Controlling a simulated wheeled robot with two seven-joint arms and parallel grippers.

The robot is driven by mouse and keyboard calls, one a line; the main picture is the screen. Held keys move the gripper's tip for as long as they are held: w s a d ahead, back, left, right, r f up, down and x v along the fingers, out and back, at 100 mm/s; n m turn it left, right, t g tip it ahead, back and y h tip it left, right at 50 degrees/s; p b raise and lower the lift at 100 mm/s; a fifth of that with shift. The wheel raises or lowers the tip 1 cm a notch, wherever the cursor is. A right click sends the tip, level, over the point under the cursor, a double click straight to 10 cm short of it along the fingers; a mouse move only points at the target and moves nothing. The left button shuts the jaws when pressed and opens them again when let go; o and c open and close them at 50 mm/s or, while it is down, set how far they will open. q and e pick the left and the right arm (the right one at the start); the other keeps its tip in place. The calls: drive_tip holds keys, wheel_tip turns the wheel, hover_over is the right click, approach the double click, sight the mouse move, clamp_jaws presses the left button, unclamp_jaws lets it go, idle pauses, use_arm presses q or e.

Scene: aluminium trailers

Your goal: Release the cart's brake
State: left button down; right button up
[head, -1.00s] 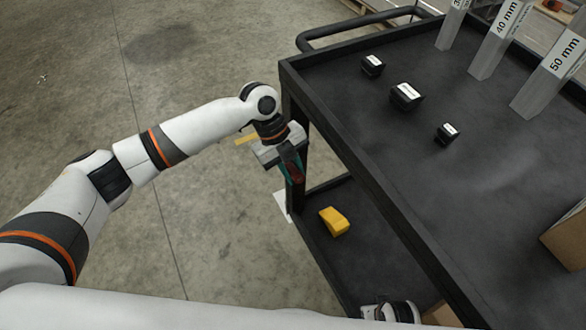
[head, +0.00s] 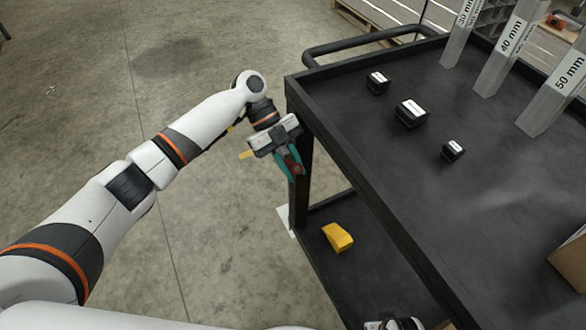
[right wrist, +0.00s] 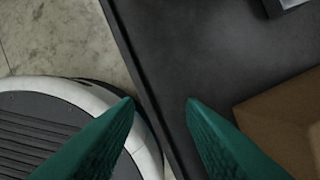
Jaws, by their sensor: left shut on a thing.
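The cart (head: 345,150) is black, with an upper deck and a lower shelf, and fills the right side of the head view. My left gripper (head: 291,165), with teal fingers, is beside the cart's near left corner post, below the upper deck's edge. It is shut on a small red part (head: 293,159), which looks like the brake lever; the fingers hide much of it, and I cannot tell how it joins the cart. My right gripper (right wrist: 158,105) is open and empty in the right wrist view, above a dark cart surface's edge.
A yellow wedge (head: 338,238) lies on the lower shelf. Several black blocks, including one (head: 410,113), and labelled grey posts (head: 508,48) stand on the upper deck. A cardboard box (right wrist: 285,118) is right of my right gripper. The floor at left is clear.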

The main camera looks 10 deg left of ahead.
drive_tip(key=shift+w+a, duration=0.1)
drive_tip(key=shift+a, duration=0.15)
drive_tip(key=c, duration=0.5)
drive_tip(key=w+a+r+m+y, duration=0.1)
drive_tip(key=a+m, duration=0.1)
drive_tip(key=w+a+r+m+t+y, duration=0.1)
drive_tip(key=a+r+m+y, duration=0.1)
drive_tip(key=a, duration=0.1)
drive_tip(key=w+a+r+m+y, duration=0.1)
drive_tip(key=a+m+y, duration=0.1)
drive_tip(key=a, duration=0.1)
drive_tip(key=shift+w+a+r+t, duration=0.1)
drive_tip(key=shift+w+r+t, duration=0.1)
drive_tip(key=shift+r+t, duration=0.1)
clamp_jaws()
drive_tip(key=w+a+r+m+t+y, duration=0.3)
drive_tip(key=w+r+m+t+y, duration=0.15)
drive_tip(key=r+m, duration=0.65)
drive_tip(key=w+a+r+m+t+y, duration=0.35)
drive_tip(key=w+r+m+t, duration=0.2)
drive_tip(key=r+m, duration=0.55)
drive_tip(key=r+x, duration=0.1)
drive_tip(key=x, duration=1.1)
drive_tip(key=shift+w+a+r+h, duration=0.2)
drive_tip(key=shift+r+h, duration=0.2)
